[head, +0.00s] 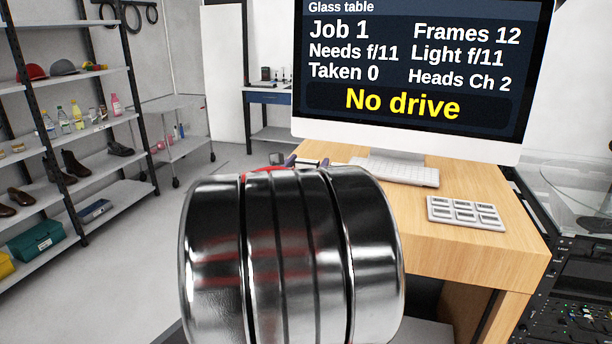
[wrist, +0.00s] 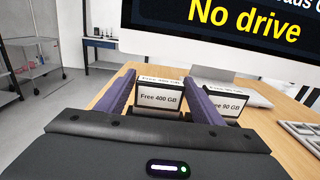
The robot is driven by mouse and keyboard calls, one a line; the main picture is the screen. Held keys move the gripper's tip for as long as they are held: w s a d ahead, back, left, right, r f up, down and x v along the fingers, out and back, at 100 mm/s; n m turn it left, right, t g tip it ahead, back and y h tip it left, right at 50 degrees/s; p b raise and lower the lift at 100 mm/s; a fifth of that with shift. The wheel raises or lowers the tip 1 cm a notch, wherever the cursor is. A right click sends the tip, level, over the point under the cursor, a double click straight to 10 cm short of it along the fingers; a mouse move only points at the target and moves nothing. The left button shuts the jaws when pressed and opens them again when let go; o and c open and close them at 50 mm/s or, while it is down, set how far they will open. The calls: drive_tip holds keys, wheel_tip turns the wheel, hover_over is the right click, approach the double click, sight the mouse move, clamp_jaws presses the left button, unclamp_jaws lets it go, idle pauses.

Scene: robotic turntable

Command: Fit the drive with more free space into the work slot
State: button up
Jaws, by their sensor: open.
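In the wrist view, a drive labelled "Free 400 GB" (wrist: 160,98) stands on the wooden desk, seen between the two purple fingers of my gripper (wrist: 158,84). The fingers are open; I cannot tell whether either one touches it. A second drive labelled "Free 90 GB" (wrist: 227,104) stands to its right, partly behind the right finger. Both have pale labelled tops. In the head view, my arm's metal cylinder hides the drives and most of the gripper. The monitor (head: 415,75) reads "No drive" in yellow. I cannot make out the work slot.
A white keyboard (head: 397,170) lies below the monitor. A grey pad with several keys (head: 466,213) lies on the right of the wooden desk (head: 510,255). A glass-topped unit (head: 575,190) stands at the right. Shelves (head: 75,145) line the left, with clear floor between.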

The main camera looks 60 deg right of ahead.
drive_tip(key=shift+w+d, duration=0.15)
drive_tip(key=shift+d, duration=0.7)
drive_tip(key=shift+w+d, duration=0.1)
drive_tip(key=shift+d, duration=0.7)
drive_tip(key=shift+c, duration=0.4)
drive_tip(key=c, duration=0.8)
